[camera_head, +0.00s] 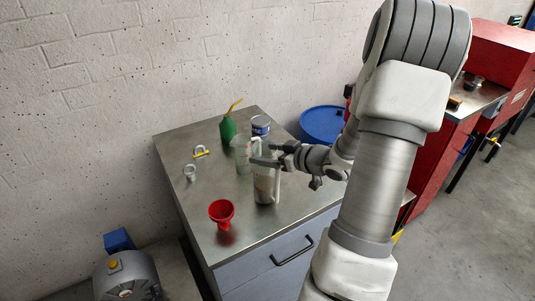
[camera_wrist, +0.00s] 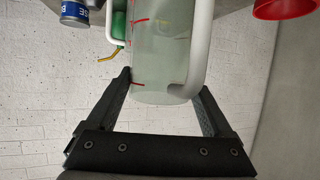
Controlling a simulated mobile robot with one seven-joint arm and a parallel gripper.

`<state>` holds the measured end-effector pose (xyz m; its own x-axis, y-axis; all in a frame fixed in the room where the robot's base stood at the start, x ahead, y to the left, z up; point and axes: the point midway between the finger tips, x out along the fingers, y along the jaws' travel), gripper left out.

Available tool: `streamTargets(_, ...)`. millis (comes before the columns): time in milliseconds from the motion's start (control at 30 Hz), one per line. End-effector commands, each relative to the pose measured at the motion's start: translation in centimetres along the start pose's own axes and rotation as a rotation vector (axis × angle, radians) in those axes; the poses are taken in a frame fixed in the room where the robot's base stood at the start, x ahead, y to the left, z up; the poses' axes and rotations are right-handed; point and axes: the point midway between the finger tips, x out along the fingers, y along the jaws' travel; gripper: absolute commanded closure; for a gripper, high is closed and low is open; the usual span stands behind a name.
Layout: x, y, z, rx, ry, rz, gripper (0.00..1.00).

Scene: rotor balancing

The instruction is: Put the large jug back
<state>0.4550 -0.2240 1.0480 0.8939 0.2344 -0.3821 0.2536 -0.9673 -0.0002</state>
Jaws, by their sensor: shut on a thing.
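The large jug (camera_head: 264,187) is clear, with a white handle and red marks, and stands upright over the right part of the metal cabinet top (camera_head: 185,145). My gripper (camera_head: 270,157) is shut on its upper part from the right. In the wrist view, which is upside down, my gripper's two fingers (camera_wrist: 166,86) lie on either side of the jug (camera_wrist: 155,60), near its rim. I cannot tell whether its base touches the top. A second clear jug (camera_head: 242,154) stands close behind it, and a small jug (camera_head: 190,173) stands at the left.
A red funnel (camera_head: 222,213) is at the front. A green oil can (camera_head: 228,129) with a yellow spout and a blue-white tin (camera_head: 260,125) stand at the back. A yellow-handled item (camera_head: 201,152) lies at left. Bare metal lies between the funnel and small jug.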

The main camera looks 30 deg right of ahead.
Motion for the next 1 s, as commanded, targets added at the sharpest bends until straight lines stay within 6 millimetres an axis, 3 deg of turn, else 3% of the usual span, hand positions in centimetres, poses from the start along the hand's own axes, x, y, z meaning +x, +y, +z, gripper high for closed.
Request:
streamTargets(100, 0.2, 0.0, 0.3, 0.0, 0.001, -0.001, 1.0)
streamTargets(133, 0.2, 0.0, 0.4, 0.001, 0.0, -0.001, 0.13)
streamTargets(200, 0.1, 0.0, 0.3, 0.0, 0.0, -0.001, 0.0)
streamTargets(567, -0.5, 0.1, -0.1, 0.0, 0.0, 0.002, 0.0)
streamTargets(1000, -9.2, 0.1, -0.1, 0.0, -0.001, 0.004, 0.0)
